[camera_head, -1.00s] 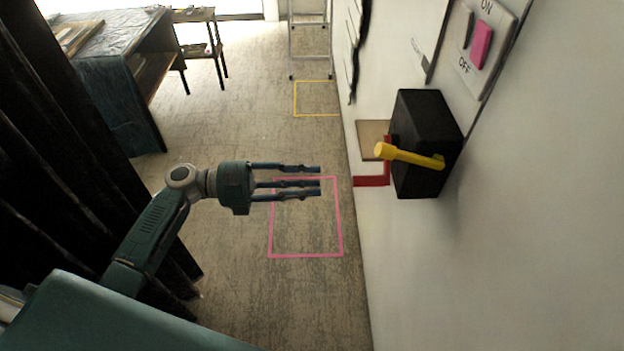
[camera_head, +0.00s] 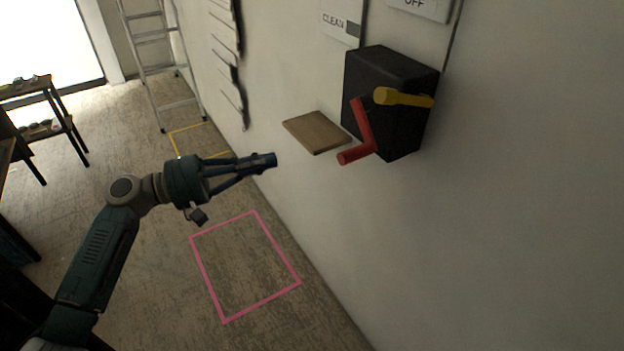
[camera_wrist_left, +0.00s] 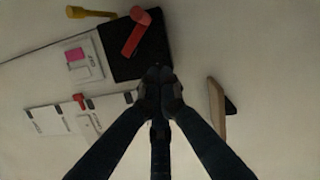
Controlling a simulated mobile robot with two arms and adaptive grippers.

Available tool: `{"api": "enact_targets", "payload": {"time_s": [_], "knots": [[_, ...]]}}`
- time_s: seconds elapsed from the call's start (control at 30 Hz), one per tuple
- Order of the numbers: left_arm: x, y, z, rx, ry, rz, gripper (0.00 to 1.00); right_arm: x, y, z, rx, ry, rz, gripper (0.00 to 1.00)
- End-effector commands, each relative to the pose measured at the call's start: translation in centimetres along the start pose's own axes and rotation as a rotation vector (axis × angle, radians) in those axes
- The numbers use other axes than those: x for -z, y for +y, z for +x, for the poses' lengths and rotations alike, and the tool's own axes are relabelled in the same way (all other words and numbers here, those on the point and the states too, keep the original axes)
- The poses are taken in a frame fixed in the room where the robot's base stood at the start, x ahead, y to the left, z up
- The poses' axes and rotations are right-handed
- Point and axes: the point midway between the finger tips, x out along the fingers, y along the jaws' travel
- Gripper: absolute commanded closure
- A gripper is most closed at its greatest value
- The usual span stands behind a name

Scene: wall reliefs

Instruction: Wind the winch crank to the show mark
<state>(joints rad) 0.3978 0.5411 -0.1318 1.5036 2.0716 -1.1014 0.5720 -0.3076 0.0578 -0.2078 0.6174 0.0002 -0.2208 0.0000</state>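A black winch box (camera_head: 388,95) is fixed to the wall at the upper right. It carries a red L-shaped crank (camera_head: 362,130) and a yellow handle (camera_head: 402,98). The left wrist view also shows the box (camera_wrist_left: 152,62), the red crank (camera_wrist_left: 134,32) and the yellow handle (camera_wrist_left: 90,13). My left gripper (camera_head: 268,161) is left of the box, apart from it and from both handles. Its fingertips (camera_wrist_left: 158,84) meet with nothing seen between them. I cannot make out a show mark. My right gripper is out of view.
A wooden board (camera_head: 317,132) sticks out from the wall between my left gripper and the box. Above are a CLEAN label (camera_head: 339,24) and a switch plate (camera_head: 425,8). A pink floor outline (camera_head: 245,266) lies below. A ladder (camera_head: 160,65) stands farther back.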

Motion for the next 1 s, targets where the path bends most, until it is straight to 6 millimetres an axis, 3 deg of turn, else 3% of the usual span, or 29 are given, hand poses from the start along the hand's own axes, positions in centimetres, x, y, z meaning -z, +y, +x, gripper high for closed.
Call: {"api": "enact_targets", "payload": {"time_s": [0.13,0.23,0.43,0.67,0.8,1.0], "knots": [[0.1,0.2,0.7,-0.005,-0.001,0.046,1.00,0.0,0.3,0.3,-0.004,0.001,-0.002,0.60],[0.0,0.4,1.9,-0.006,-0.002,0.046,1.00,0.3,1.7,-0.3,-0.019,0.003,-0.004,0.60],[-0.1,0.6,5.9,-0.005,-0.002,0.042,1.00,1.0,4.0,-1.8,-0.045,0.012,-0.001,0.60],[-0.1,0.5,10.7,-0.004,-0.002,0.041,1.00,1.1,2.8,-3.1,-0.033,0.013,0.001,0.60],[-2.4,0.3,10.8,-0.002,0.000,0.042,1.00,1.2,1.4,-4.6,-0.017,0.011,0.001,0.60],[-3.7,0.1,11.1,-0.003,0.001,0.042,1.00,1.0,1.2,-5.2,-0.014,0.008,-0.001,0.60]]}}
